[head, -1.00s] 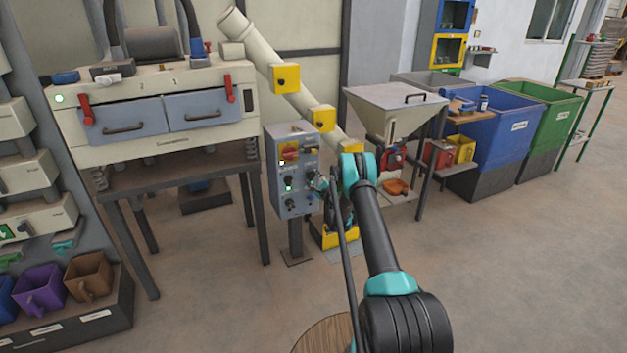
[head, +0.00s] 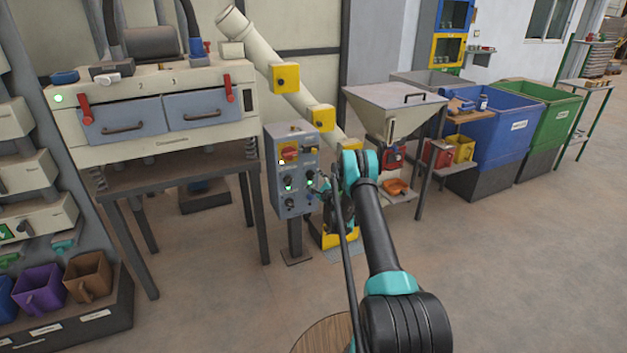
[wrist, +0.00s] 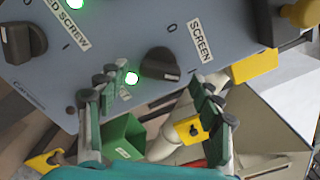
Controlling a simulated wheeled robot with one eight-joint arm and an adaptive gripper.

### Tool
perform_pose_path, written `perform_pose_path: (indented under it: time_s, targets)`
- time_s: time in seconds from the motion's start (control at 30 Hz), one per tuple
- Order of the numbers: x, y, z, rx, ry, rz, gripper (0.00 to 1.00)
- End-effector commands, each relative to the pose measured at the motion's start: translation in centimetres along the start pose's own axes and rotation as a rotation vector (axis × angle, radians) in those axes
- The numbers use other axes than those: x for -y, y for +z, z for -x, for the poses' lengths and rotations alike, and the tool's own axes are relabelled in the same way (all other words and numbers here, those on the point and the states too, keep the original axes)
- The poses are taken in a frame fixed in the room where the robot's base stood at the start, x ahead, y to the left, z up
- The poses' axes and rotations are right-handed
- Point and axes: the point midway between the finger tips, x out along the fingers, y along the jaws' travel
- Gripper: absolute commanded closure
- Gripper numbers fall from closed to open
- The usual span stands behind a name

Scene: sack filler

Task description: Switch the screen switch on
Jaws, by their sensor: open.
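The screen switch (wrist: 160,64) is a black rotary knob on the grey control box, beside the "SCREEN" label (wrist: 200,40) in the wrist view. A green lamp (wrist: 131,77) next to it is lit. My gripper (wrist: 153,84) is open, with one finger on each side just below the knob; it appears empty, and I cannot tell whether a finger touches the knob. In the head view the control box (head: 283,205) stands on a post, with my gripper (head: 322,184) at its right side, partly hidden by my arm.
The feed screw knob (wrist: 22,43) is at the left in the wrist view, with a lit green lamp (wrist: 75,3). A yellow part (wrist: 296,14) juts out at upper right. The sieve machine (head: 150,105) stands left of the box and the hopper (head: 395,110) right. Floor in front is clear.

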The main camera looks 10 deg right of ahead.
Motion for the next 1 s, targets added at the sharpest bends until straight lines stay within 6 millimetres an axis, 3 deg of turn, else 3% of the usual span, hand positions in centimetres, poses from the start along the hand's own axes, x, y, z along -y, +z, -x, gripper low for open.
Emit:
perform_pose_path:
  time_s: [0.3,0.5,1.0]
  targets:
    - [0.1,-0.1,6.5,-0.001,-0.001,0.000,0.34]
    - [0.0,-0.1,9.3,0.000,0.000,0.000,0.34]
    - [0.0,-0.1,10.3,0.000,0.000,0.000,0.34]
